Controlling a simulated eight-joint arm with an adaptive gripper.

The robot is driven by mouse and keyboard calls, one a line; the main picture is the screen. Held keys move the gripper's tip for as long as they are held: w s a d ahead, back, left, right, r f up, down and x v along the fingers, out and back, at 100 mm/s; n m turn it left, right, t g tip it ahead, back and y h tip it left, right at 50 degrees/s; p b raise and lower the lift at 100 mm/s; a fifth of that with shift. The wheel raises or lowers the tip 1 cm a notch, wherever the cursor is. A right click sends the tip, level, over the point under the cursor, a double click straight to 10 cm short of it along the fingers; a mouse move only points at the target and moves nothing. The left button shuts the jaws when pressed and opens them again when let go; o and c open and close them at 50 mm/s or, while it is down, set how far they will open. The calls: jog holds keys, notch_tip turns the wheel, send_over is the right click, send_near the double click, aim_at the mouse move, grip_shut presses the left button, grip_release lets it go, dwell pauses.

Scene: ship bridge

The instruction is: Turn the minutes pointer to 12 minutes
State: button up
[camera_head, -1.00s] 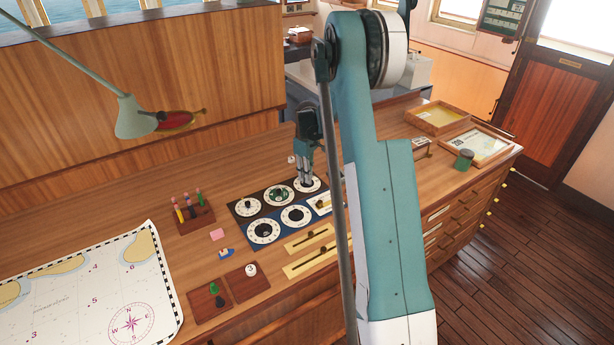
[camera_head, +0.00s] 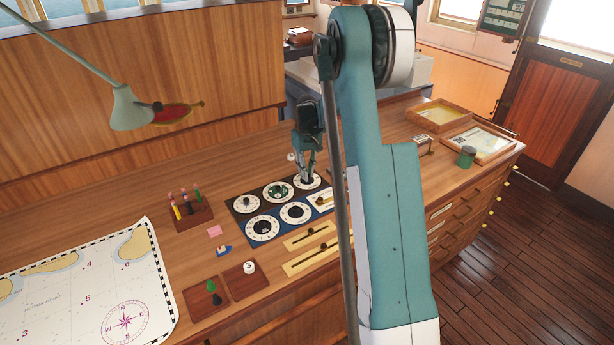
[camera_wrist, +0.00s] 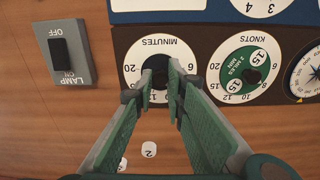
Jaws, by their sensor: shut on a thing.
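The minutes dial (camera_wrist: 158,48) is a white round face with a dark centre knob (camera_wrist: 157,63), upside down in the wrist view. Its word MINUTES and some numbers show, with 20 at the left and 6 at the right. My gripper (camera_wrist: 161,76) is down at the dial, its two green-padded fingers shut on the knob. The fingers hide the lower part of the face, and I cannot read where the pointer stands. In the head view my gripper (camera_head: 307,179) is over the far right dial of the panel's back row.
The green knots dial (camera_wrist: 246,72) is close beside the minutes dial. A lamp switch (camera_wrist: 62,52) is on its other side. In the head view, brass sliders (camera_head: 312,236), a pen block (camera_head: 190,218) and a chart (camera_head: 90,290) lie on the desk.

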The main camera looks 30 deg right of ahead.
jog(key=m+b, duration=0.2)
jog(key=m, duration=0.3)
jog(key=shift+m, duration=0.4)
jog(key=shift+m+b, duration=0.9)
jog(key=shift+m, duration=1.3)
jog(key=o, duration=0.9)
jog(key=shift+r, duration=0.2)
notch_tip(320, 180, up, 12)
jog(key=shift+f, duration=0.15)
